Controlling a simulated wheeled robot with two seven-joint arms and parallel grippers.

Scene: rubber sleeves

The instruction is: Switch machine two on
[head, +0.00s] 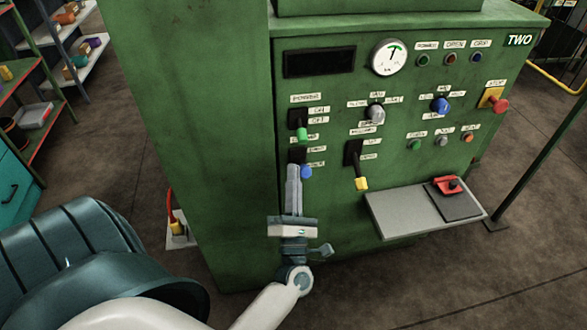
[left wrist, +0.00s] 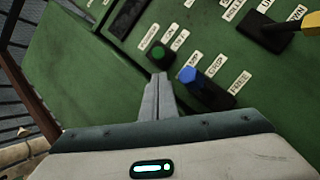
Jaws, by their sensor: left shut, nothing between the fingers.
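Machine two (head: 235,120) is a green cabinet with the sign TWO (head: 519,40) at the top right of its panel. A switch with a green tip (head: 302,134) is at the panel's left side, beside labels that look like ON and OFF; its tip hangs at the lower end of its black plate. The green tip also shows in the left wrist view (left wrist: 159,54). Below it is a blue-tipped switch (head: 306,172). My left gripper (head: 294,168) is shut and empty, its fingertips just below the green tip and left of the blue one (left wrist: 187,75). Contact cannot be told.
A yellow-tipped lever (head: 361,184), a blue knob (head: 440,104) and a red stop button (head: 500,104) are farther right. A grey shelf (head: 405,211) juts out below, holding a red-handled item (head: 447,185). A black display (head: 320,62) and white gauge (head: 390,57) are above.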

